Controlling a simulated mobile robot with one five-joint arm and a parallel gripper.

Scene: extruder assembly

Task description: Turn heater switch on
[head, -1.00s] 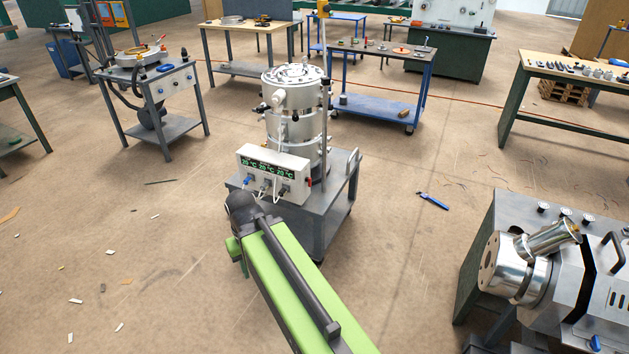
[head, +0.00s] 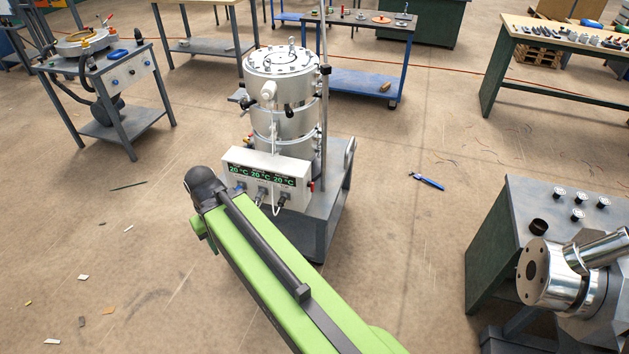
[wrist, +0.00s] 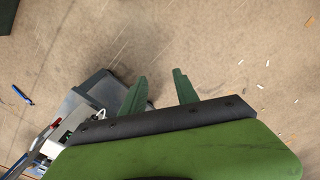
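The heater control box (head: 266,176) is white, with three green displays reading 20 °C, and is mounted at the front of the steel extruder barrel (head: 284,100). A small red part (head: 312,186), apparently the heater switch, sits on the box's right side; its setting is too small to tell. In the wrist view the box (wrist: 77,122) is at lower left, with a red spot (wrist: 57,121) at its edge. My gripper (wrist: 160,75) is open and empty, its green fingers apart over the floor beside the cart.
The grey cart (head: 322,215) carries the barrel, with a vertical pole at its right. Open floor lies left and right of it. A blue-handled tool (head: 427,182) lies on the floor at right. A machine with a metal flange (head: 541,272) stands at lower right.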

